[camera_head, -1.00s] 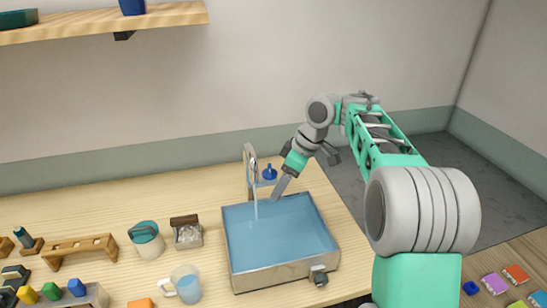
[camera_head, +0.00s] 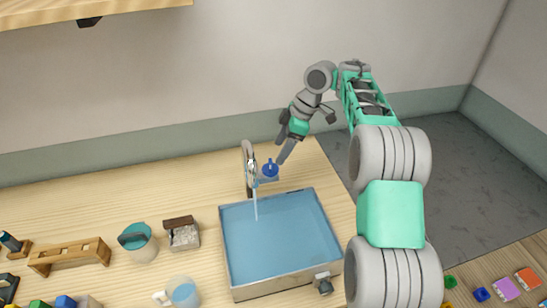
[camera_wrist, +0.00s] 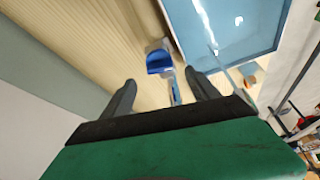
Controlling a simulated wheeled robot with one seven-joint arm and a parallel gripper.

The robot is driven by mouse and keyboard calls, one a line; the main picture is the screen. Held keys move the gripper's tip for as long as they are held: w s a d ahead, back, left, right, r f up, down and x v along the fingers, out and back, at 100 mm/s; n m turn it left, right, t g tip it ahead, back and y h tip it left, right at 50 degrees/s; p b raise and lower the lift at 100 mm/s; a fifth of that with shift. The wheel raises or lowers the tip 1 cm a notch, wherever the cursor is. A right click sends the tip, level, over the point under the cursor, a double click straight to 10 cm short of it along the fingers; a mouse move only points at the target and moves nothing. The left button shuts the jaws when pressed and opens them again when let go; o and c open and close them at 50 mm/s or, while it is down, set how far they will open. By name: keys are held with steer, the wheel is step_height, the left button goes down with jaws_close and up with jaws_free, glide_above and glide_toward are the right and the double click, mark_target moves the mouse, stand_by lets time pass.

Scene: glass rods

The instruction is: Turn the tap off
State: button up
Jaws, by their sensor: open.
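The tap (camera_head: 249,165) stands at the back of a basin (camera_head: 231,265) on the wooden counter. A thin stream of water (camera_head: 256,205) runs from it into the blue water. Its blue handle (camera_head: 270,169) sits to the right of the spout. In the wrist view the blue handle (camera_wrist: 159,62) lies beyond the fingertips, roughly between them. My gripper (camera_head: 283,157) is open and empty just right of the handle, apart from it. Both fingers show in the wrist view (camera_wrist: 162,82), spread wide.
A teal-lidded pot (camera_head: 138,242), a small tray of pale bits (camera_head: 182,234) and a clear mug (camera_head: 182,293) stand left of the basin. A wooden rack (camera_head: 70,256) is farther left. A shelf (camera_head: 90,12) hangs upper left. The counter behind the tap is clear.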

mark_target(275, 168)
steer(key=b+x, duration=0.1)
steer(key=x, duration=0.5)
steer(key=shift+d, duration=0.1)
steer(key=c, duration=1.4)
